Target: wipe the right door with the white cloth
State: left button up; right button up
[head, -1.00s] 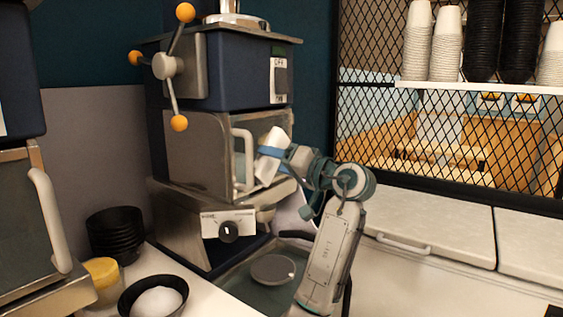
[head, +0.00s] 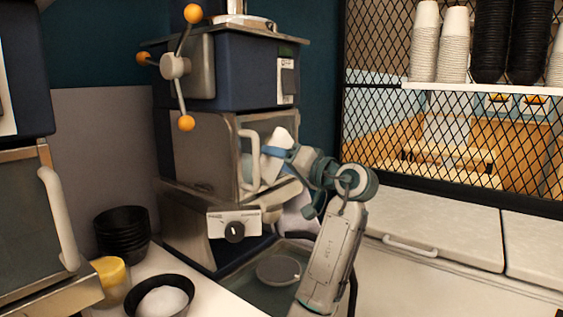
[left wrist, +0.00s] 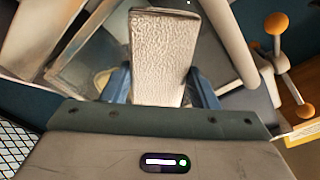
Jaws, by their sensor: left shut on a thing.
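In the left wrist view the textured cloth (left wrist: 165,55) stands between the two blue fingers. My left gripper (head: 272,152) is shut on it, and its fingers also show in the left wrist view (left wrist: 161,88). My right gripper is not in view.
The crank with orange knobs (head: 177,67) is above the door and the control knob (head: 234,232) below. Another machine with a handle (head: 57,215) stands at the left edge. Black bowls (head: 122,232), a yellow-lidded jar (head: 110,272) and a bowl of white contents (head: 161,299) sit on the counter.

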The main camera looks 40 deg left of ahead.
pick_arm(q)
jog(key=shift+d+r, duration=0.15)
jog(key=shift+r, duration=0.15)
